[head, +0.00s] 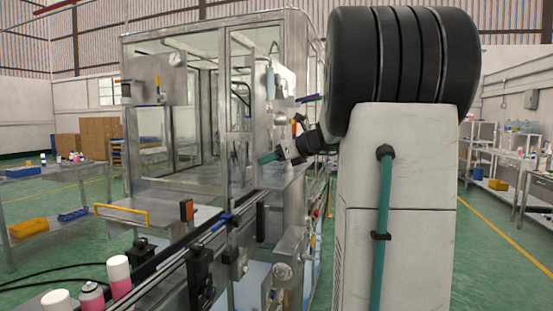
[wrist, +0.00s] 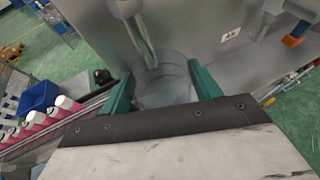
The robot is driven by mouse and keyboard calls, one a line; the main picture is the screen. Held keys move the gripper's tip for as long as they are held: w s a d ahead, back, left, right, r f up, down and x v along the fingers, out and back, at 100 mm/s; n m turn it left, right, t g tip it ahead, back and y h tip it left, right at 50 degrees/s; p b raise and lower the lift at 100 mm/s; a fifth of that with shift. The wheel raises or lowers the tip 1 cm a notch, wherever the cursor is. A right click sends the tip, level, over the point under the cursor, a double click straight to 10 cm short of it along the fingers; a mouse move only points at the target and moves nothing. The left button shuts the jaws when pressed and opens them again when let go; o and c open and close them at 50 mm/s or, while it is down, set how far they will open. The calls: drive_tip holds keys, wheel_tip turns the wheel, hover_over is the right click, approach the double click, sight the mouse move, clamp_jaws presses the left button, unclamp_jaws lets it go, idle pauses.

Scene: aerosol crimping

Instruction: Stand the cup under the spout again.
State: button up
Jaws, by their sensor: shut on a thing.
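My gripper (wrist: 158,82) has two green fingers, shut on a clear greyish cup (wrist: 165,92) in the wrist view. The cup's round rim shows between the fingers; its lower part is hidden by the dark edge of my gripper. A shiny metal spout (wrist: 139,34) comes down from the top, and its lower end overlaps the cup's far side in the picture. I cannot tell whether it ends above or inside the cup. In the head view my gripper (head: 268,157) reaches in from the right at the machine's side; the cup cannot be made out there.
The glazed metal machine (head: 190,110) stands before me. A conveyor (head: 178,270) with pink and white cans (head: 119,277) runs along its front; pink cans (wrist: 35,120) also show at left in the wrist view. An orange-ended fitting (wrist: 294,38) is at upper right.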

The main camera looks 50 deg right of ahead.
drive_tip(key=shift+f, duration=0.15)
drive_tip(key=o, duration=0.9)
drive_tip(key=shift+c, duration=0.2)
drive_tip(key=shift+r, duration=0.2)
drive_tip(key=v, duration=1.2)
